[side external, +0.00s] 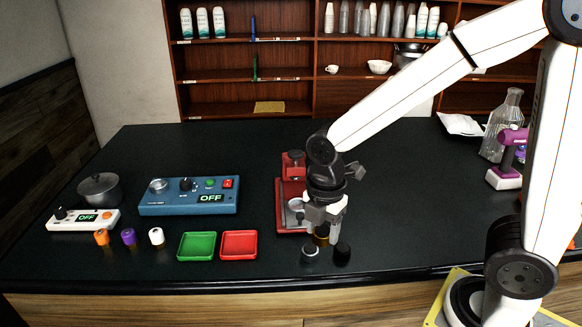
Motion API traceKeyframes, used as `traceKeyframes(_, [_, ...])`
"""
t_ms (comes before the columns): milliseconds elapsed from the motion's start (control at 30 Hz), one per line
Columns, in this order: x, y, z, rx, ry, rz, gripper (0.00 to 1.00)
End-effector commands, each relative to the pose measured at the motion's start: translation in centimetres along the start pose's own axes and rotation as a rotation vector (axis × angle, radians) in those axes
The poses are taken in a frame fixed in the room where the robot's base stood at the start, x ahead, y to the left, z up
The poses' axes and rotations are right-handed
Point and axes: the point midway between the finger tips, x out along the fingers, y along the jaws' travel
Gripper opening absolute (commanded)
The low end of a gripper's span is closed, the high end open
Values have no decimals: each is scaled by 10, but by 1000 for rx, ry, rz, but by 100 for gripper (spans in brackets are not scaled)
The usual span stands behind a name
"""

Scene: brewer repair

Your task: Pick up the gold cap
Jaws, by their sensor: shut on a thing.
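The gold cap (321,239) is at the front middle of the dark counter, directly below my wrist. My gripper (322,228) points down and is shut on the gold cap, with the fingers around its upper part. I cannot tell whether the cap touches the counter or is slightly lifted. A silver-topped dark cap (310,252) stands just in front and to the left of it. A black cap (342,254) stands just to the front right.
A red brewer (292,165) stands close behind and left of my gripper. Red (239,245) and green (197,246) trays lie left, with orange (101,237), purple (128,237) and white (156,236) caps beyond. A blue control box (188,196) sits behind them. A purple-and-white tool (508,160) stands right.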

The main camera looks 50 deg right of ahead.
Motion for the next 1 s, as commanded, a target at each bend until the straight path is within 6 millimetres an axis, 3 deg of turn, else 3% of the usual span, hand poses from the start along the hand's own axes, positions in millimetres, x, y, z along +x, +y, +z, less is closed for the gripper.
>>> traceKeyframes(333, [-9, -20, 1, 0, 0, 0, 0])
traceKeyframes(1000, [-10, -21, 1, 0, 0, 1, 0])
